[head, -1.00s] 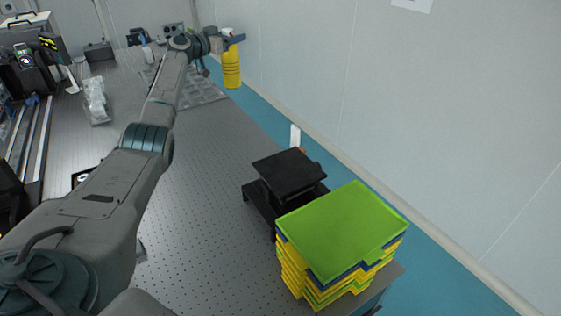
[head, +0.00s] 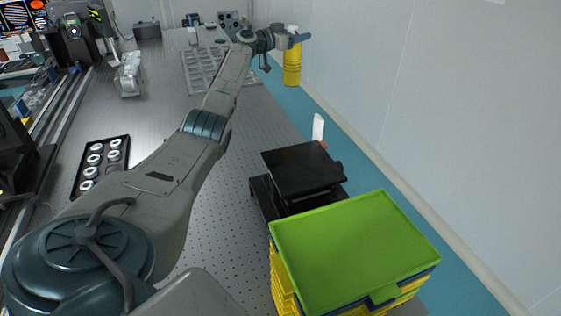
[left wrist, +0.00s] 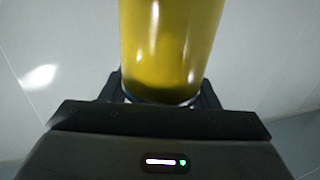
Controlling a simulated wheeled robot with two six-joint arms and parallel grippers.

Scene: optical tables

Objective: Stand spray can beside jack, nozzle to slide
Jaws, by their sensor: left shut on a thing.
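The yellow spray can (head: 292,68) hangs upright from my left gripper (head: 297,39), out past the table's right edge near the wall. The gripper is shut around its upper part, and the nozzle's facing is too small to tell. In the left wrist view the can's yellow body (left wrist: 172,45) stands between the dark fingers. The black jack (head: 303,172) stands on the table's right side, nearer to me than the can and well apart from it. Long metal rails (head: 62,125), which may be the slide, run along the left side. My right gripper is not in view.
Stacked trays with a green top (head: 355,245) stand just in front of the jack. A white upright item (head: 318,127) shows behind the jack. A black tray of round parts (head: 102,165) and a clear-wrapped item (head: 129,75) lie left. Bare perforated tabletop (head: 240,165) lies left of the jack.

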